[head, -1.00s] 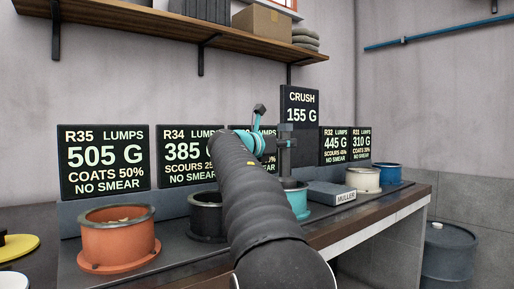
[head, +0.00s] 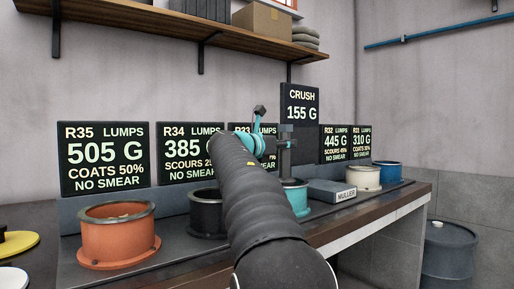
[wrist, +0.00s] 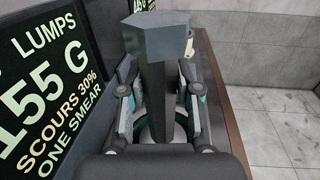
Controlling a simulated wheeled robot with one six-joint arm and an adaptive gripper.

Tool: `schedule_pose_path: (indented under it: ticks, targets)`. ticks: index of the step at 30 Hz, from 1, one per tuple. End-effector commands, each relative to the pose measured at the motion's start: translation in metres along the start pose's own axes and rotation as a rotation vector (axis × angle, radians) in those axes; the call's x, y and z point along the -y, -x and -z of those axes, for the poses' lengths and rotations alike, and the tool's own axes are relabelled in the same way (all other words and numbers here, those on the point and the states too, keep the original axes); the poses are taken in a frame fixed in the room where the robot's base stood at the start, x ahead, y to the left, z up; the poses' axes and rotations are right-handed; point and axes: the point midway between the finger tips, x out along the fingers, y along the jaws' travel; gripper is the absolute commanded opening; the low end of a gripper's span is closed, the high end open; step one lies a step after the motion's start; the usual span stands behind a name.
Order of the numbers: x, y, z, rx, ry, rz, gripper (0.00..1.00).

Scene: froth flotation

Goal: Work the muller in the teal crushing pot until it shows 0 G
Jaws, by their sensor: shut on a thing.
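The teal crushing pot (head: 299,200) stands on the bench, partly hidden behind my arm. The CRUSH board (head: 299,108) behind it reads 155 G. My gripper (head: 286,144) is above the pot in the head view. In the wrist view my gripper (wrist: 157,112) is shut on the dark grey muller (wrist: 156,72), which has a wide faceted top and a shaft running down between the fingers. The muller's lower end is hidden; a teal rim shows below it.
An orange pot (head: 118,236) and a black pot (head: 206,214) stand to the left. A grey block labelled MULLER (head: 337,192), a cream pot (head: 363,178) and a blue pot (head: 388,174) stand to the right. Reading boards line the back. A shelf (head: 200,40) hangs above.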

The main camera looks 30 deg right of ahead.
Motion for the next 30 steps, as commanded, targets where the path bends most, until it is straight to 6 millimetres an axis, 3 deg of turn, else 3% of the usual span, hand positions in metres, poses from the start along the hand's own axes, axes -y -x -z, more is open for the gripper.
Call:
schedule_pose_path:
  ticks: [17, 30]
  targets:
    - [0.0, 0.0, 0.016, -0.002, 0.001, 0.001, 0.0]
    - [0.0, 0.0, 0.008, -0.003, 0.002, 0.002, 0.0]
